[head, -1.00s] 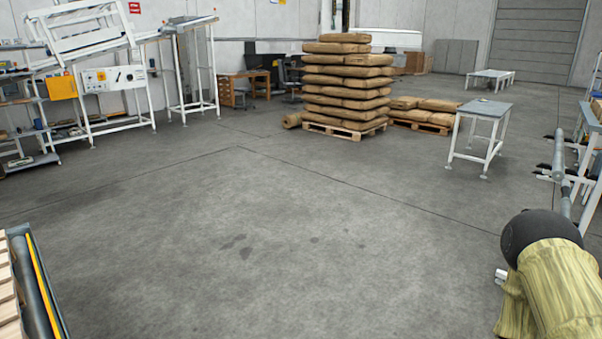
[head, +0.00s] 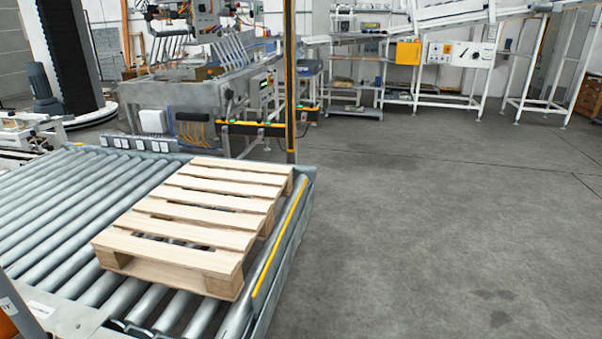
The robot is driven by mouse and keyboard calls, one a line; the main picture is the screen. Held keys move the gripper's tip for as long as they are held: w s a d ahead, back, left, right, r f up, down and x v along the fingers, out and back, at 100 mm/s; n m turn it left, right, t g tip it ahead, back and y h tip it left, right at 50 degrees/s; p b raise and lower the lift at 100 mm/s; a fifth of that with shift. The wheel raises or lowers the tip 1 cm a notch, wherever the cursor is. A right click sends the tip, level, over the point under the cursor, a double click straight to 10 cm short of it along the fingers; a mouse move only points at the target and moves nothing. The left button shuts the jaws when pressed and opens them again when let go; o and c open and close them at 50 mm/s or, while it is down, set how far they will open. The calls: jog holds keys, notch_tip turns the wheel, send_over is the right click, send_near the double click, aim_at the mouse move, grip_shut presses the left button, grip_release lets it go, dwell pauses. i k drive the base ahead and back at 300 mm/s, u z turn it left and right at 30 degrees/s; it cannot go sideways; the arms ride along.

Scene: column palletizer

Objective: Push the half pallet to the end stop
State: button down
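The half pallet (head: 185,229), of pale bare wood with several top slats, lies flat on the grey roller conveyor (head: 60,205) in the head view. It sits at the conveyor's right side, close to a side rail with a yellow strip (head: 281,235). I cannot tell whether the pallet touches this rail. I cannot make out for sure which part is the end stop. Bare rollers show to the left of the pallet and in front of it. My gripper is not in the head view.
A dark post with yellow edges (head: 290,80) rises behind the pallet's far end. A grey machine table (head: 180,95) with orange cables stands beyond the conveyor. White-framed equipment (head: 455,75) stands at the back right. The concrete floor (head: 430,220) right of the conveyor is clear.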

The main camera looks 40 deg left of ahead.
aim_at(164, 213)
jog(key=u, duration=0.95)
jog(key=i, duration=1)
jog(key=u, duration=0.95)
jog(key=i, duration=0.35)
jog(key=u, duration=0.05)
